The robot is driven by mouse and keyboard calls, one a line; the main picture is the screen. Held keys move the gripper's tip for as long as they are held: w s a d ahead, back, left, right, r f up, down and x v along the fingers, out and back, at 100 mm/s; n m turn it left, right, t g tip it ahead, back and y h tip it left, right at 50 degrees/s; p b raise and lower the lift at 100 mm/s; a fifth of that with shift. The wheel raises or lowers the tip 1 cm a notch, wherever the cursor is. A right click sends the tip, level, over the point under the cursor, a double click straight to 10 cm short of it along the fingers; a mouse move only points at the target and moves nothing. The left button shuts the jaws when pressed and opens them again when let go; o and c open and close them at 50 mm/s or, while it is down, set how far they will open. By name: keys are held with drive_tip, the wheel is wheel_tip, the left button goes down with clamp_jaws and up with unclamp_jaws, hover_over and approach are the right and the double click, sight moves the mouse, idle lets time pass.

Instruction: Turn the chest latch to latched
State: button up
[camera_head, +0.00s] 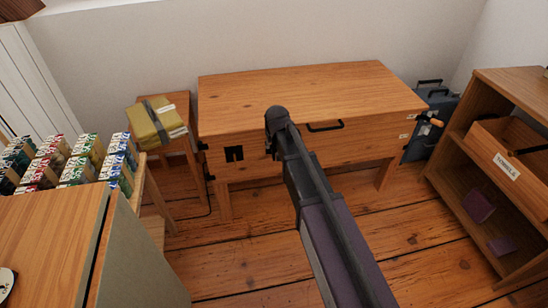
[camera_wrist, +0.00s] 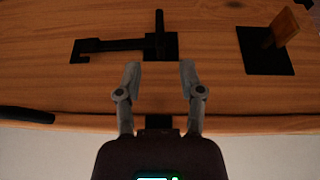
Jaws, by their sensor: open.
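The wooden chest (camera_head: 330,90) stands against the back wall with its lid closed. In the wrist view its front (camera_wrist: 210,90) fills most of the picture, seemingly upside down. A black latch (camera_wrist: 160,46) there has a plate, a thin upright bar and a hooked arm reaching left. To its right is a black square plate (camera_wrist: 262,58) with a wooden piece (camera_wrist: 288,24) sticking out. My gripper (camera_wrist: 161,76) is open and empty, its fingertips near the latch plate; contact cannot be told. In the head view my arm mostly hides the latch and gripper.
A dark handle (camera_head: 326,127) is on the chest front. A stool (camera_head: 165,107) with wrapped parcels (camera_head: 157,122) stands left. A shelf unit (camera_head: 468,130) and a blue-grey case (camera_head: 432,112) are right. A cabinet (camera_head: 45,240) is near left. Floor before the chest is clear.

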sight(274, 150)
drive_tip(key=shift+b+x, duration=3.4)
drive_tip(key=shift+x, duration=0.6)
clamp_jaws()
